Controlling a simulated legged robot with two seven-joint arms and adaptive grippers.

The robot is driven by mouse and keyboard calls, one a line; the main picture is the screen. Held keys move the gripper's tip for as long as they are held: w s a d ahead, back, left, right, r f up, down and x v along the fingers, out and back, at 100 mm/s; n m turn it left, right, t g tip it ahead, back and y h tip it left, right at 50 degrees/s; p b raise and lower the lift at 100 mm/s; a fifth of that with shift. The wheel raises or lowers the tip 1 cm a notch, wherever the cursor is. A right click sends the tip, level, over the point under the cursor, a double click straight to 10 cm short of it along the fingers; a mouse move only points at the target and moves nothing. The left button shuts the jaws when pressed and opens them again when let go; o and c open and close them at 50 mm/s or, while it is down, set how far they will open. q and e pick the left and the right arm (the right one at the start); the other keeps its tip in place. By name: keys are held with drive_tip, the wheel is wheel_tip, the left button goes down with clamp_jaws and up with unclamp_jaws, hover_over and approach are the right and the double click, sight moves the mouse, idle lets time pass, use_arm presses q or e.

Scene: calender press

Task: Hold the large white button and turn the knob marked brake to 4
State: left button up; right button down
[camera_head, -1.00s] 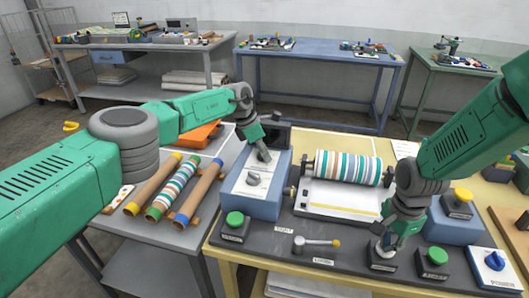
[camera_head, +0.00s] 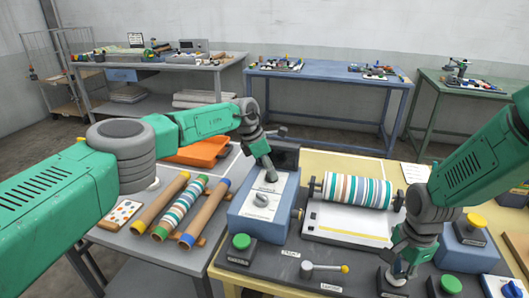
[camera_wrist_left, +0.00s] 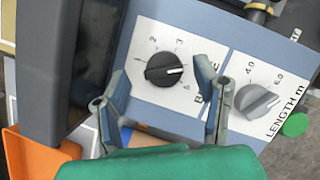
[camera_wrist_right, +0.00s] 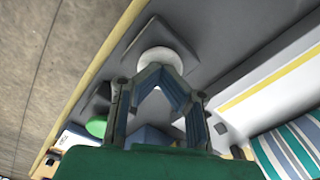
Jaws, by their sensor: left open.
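The black brake knob (camera_wrist_left: 163,70) sits on a white dial plate on the blue-grey box (camera_head: 246,218). In the head view the left gripper (camera_head: 268,174) hides the brake knob. The large white button (camera_wrist_right: 166,60) shows in the right wrist view, just beyond the closed fingertips of my right gripper (camera_wrist_right: 160,76). The fingertips overlap it; how far it is pressed I cannot tell.
A grey length knob (camera_wrist_left: 258,102) is beside the brake dial. Green buttons (camera_head: 241,241), a lever with a yellow tip (camera_head: 322,268) and a striped roller (camera_head: 352,190) are on the bench. Rolls (camera_head: 182,210) and an orange tray (camera_head: 200,152) lie left.

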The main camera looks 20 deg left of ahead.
use_arm(q)
drive_tip(key=v, duration=1)
drive_tip(key=shift+a, duration=0.15)
use_arm(e)
drive_tip(key=shift+a, duration=0.1)
use_arm(q)
drive_tip(key=shift+w, duration=0.1)
use_arm(e)
drive_tip(key=shift+r+p, duration=0.75)
drive_tip(key=shift+r, duration=0.1)
drive_tip(key=shift+r+p, duration=2.5)
drive_tip(key=shift+r, duration=0.5)
use_arm(q)
wheel_tip(320, 180, up, 6)
use_arm(e)
drive_tip(key=shift+f, duration=0.1)
